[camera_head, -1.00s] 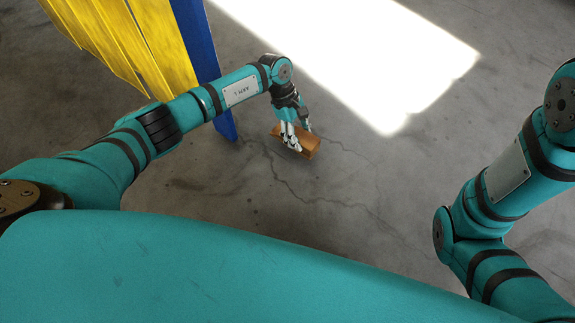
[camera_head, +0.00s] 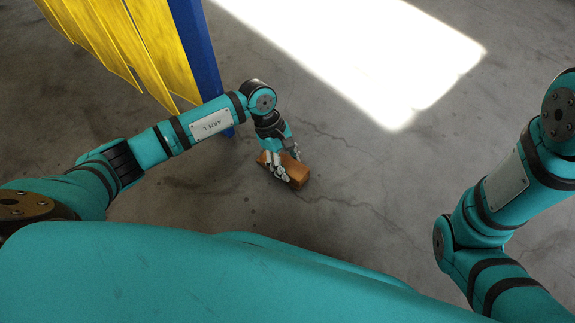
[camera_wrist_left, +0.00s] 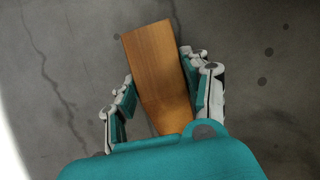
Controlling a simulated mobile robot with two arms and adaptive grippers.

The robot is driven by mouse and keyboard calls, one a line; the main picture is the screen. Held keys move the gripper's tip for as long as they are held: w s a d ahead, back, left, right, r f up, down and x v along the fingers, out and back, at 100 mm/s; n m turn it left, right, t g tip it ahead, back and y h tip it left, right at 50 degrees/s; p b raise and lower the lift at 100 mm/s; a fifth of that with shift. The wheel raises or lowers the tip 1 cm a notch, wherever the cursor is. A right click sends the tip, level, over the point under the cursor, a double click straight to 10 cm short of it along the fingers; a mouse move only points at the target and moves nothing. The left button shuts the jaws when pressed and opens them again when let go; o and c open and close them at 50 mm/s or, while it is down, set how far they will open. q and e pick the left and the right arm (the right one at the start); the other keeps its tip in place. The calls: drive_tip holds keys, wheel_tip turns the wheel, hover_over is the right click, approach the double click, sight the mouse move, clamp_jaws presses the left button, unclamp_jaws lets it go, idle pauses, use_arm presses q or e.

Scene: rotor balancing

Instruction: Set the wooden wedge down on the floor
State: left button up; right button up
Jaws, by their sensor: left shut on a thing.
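The wooden wedge (camera_head: 297,172) is a brown block in the head view, held in my left gripper (camera_head: 287,165). In the left wrist view the wedge (camera_wrist_left: 158,72) lies lengthwise between the two fingers of my left gripper (camera_wrist_left: 160,92), one finger on each side. Its far end sticks out past the fingertips, and its near end is hidden by my wrist. The concrete floor (camera_head: 330,225) is below it. I cannot tell how high the wedge is above the floor. My right gripper is outside the views.
A blue post (camera_head: 197,62) with yellow strip panels (camera_head: 130,45) stands to the left, behind my left arm. A bright sunlit patch (camera_head: 380,60) lies on the floor beyond. Cracks run across the floor, which is clear around the wedge.

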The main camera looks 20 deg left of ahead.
use_arm(q)
drive_tip(key=o, duration=1.3)
drive_tip(key=shift+c, duration=0.2)
drive_tip(key=p+v, duration=0.8)
drive_tip(key=v, duration=0.4)
drive_tip(key=shift+p, duration=0.35)
drive_tip(key=shift+d+r, duration=0.2)
